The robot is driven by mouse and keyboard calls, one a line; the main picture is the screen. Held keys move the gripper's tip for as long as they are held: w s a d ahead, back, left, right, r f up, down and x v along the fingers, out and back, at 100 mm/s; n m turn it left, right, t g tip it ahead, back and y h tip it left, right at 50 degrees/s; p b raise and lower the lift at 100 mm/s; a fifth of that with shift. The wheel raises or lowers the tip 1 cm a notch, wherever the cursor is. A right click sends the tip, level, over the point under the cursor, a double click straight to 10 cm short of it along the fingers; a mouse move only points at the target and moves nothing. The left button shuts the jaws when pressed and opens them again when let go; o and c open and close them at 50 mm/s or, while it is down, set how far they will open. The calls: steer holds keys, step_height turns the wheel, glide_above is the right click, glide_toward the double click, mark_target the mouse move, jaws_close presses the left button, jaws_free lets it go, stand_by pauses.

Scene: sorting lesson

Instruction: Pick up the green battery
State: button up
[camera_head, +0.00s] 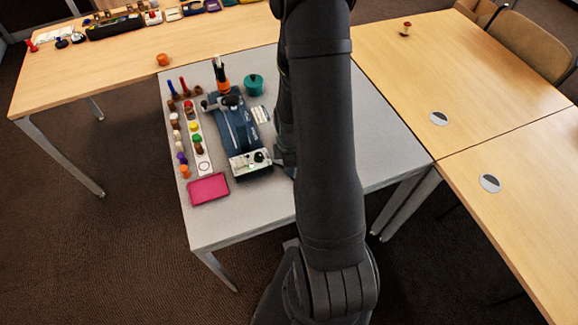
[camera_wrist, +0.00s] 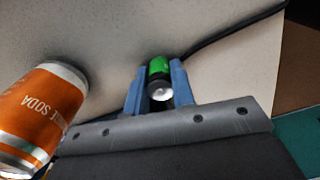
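The green battery (camera_wrist: 158,68) shows in the wrist view, with a bright metal end facing the camera and a dark band near it. It sits between the two blue fingers of my gripper (camera_wrist: 160,86), which appear to touch it on both sides. The gripper looks shut on it, over a pale surface (camera_wrist: 110,35). I cannot tell whether the battery is lifted clear of that surface. In the head view I cannot make out the battery or the fingertips.
An orange soda can (camera_wrist: 42,115) is close left of the gripper. A dark cable (camera_wrist: 225,35) runs behind the battery. In the head view, the grey table (camera_head: 215,232) holds a pink tray (camera_head: 208,189), a teal pot (camera_head: 253,85) and several small pieces. Its front strip is clear.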

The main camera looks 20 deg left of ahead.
jaws_close()
steer(key=shift+r, duration=0.1)
